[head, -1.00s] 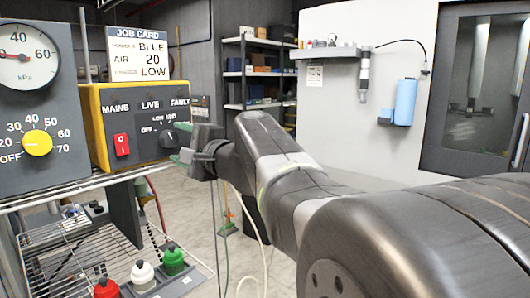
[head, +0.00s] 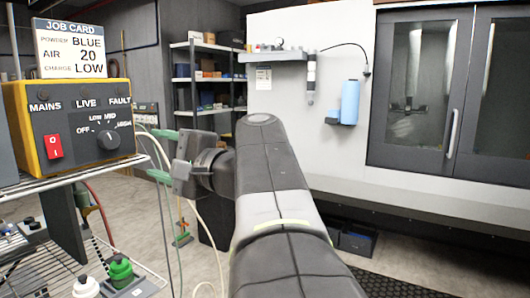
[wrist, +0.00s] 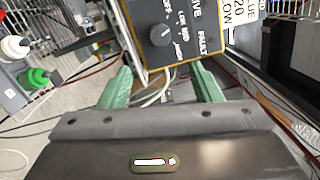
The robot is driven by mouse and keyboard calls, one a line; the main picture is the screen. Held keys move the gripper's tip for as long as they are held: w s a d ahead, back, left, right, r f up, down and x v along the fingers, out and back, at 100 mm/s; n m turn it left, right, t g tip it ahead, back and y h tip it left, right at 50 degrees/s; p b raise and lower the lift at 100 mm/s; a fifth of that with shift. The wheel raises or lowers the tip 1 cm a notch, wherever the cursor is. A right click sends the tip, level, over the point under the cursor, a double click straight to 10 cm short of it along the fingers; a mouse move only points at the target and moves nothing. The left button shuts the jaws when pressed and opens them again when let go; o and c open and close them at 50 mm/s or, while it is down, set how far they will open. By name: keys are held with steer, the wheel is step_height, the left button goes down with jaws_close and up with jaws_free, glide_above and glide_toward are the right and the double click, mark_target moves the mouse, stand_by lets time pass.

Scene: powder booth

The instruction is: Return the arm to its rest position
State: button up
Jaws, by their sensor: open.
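My gripper (head: 158,155) is open and empty, with its green fingers apart. It is in mid-air to the right of the yellow and grey control box (head: 72,120), clear of the black selector knob (head: 108,140). In the wrist view my open gripper (wrist: 161,75) has the box's face and knob (wrist: 162,34) beyond its fingertips. The knob's exact setting is too small to tell. My arm stretches forward through the middle of the head view.
A job card (head: 82,49) reading BLUE, 20, LOW stands on the box. The wire rack (head: 50,262) below holds green (head: 119,269) and white (head: 86,287) capped bottles. Hoses hang near my gripper.

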mark_target(113, 141)
steer(key=p+x, duration=0.3)
steer(key=x, duration=1.1)
steer(key=shift+d, duration=0.15)
